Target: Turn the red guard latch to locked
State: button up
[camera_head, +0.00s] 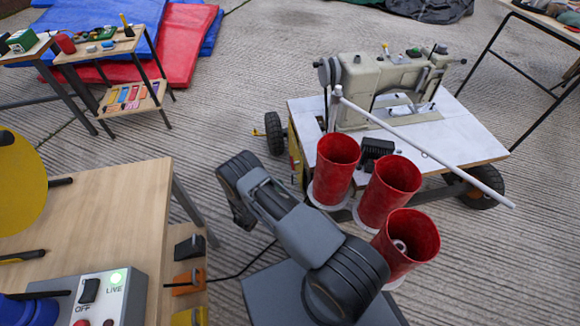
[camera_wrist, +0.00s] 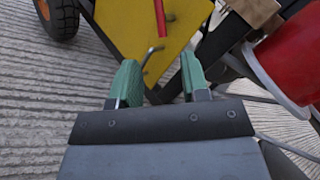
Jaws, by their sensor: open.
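My gripper (camera_wrist: 160,75) is in the wrist view with its two green-padded fingers apart and nothing between them. Beyond the fingertips is a yellow guard plate (camera_wrist: 122,28) on the sewing-machine cart. A narrow red bar (camera_wrist: 160,16), which looks like the red guard latch, lies across the plate near the top edge of the picture, above and apart from the fingers. Its upper end is cut off, so its full setting cannot be told. A thin bent metal piece (camera_wrist: 151,56) shows just below it. In the head view the latch cannot be made out; only a yellow sliver (camera_head: 294,158) of the plate shows.
The cart (camera_head: 455,138) carries a sewing machine (camera_head: 365,88) and has black wheels. Several red cups stand beside my arm; one red cup (camera_wrist: 292,55) is close at right in the wrist view. A slanted white pole (camera_head: 430,150) crosses above the cart. A wooden table (camera_head: 110,215) stands left.

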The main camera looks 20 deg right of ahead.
aim_at(296, 163)
jog(key=b+x, duration=0.2)
jog(key=x, duration=0.9)
jog(key=shift+d+b, duration=0.2)
jog(key=shift+b, duration=0.1)
jog(key=shift+w, duration=0.1)
jog(key=shift+c, duration=0.3)
jog(key=shift+r, duration=0.1)
grip_shut()
